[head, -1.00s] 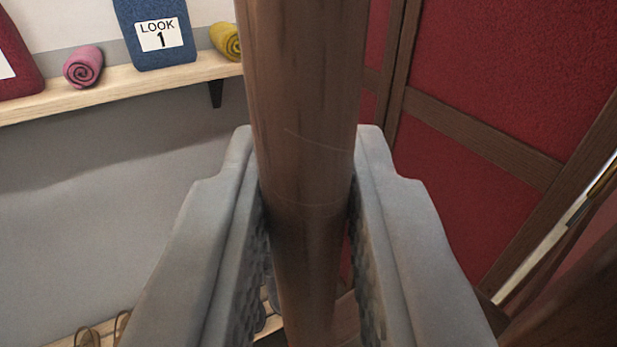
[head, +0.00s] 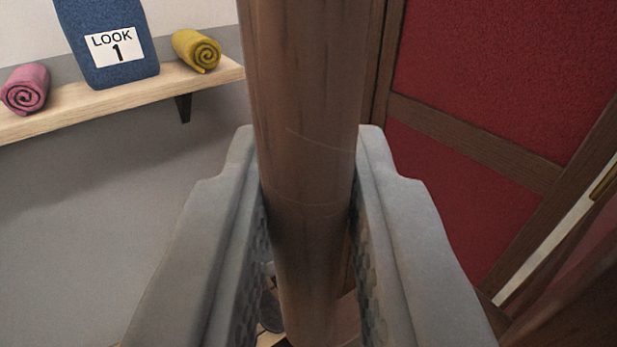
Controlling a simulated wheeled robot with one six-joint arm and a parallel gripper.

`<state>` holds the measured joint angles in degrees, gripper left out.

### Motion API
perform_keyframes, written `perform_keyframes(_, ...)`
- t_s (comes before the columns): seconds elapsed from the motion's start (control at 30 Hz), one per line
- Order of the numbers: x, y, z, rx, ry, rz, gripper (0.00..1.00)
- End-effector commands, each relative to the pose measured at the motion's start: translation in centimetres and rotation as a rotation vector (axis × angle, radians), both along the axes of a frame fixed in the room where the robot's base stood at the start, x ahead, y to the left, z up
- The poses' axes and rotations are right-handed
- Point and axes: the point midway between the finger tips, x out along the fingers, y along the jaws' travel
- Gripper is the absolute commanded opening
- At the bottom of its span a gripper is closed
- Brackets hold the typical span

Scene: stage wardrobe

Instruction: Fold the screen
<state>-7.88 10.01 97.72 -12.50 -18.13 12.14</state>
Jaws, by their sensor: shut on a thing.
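My gripper (head: 308,165) is shut on a round brown wooden post (head: 303,80) that stands between its two grey fingers in the middle of the view. The post runs from the top edge down past the fingers. The folding screen's red panel (head: 505,60) with brown wooden frame bars (head: 475,143) fills the right side behind the post. The post looks like part of the screen's frame, but where it joins is hidden. Another dark wooden part shows at the lower right, close to the camera.
A wooden wall shelf (head: 90,108) at the upper left holds a pink rolled towel (head: 25,90), a blue bag-like item with a "LOOK 1" card (head: 115,47) and a yellow rolled towel (head: 198,50). The grey wall (head: 90,230) below it is bare. Small items low behind the post are mostly hidden.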

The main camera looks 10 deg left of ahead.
Motion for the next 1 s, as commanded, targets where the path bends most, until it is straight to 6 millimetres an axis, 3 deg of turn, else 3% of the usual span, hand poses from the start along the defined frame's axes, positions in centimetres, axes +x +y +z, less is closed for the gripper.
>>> perform_keyframes(0.23,0.0,0.0,0.0,0.0,0.0,0.0,0.0)
perform_keyframes(0.27,0.0,0.0,0.0,0.0,0.0,0.0,0.24)
perform_keyframes(0.33,0.0,0.0,0.0,0.0,0.0,0.0,0.37)
perform_keyframes(0.73,-0.6,-0.1,0.0,0.0,0.0,0.0,0.37)
perform_keyframes(1.0,-4.3,-0.9,0.1,0.0,0.0,0.0,0.37)
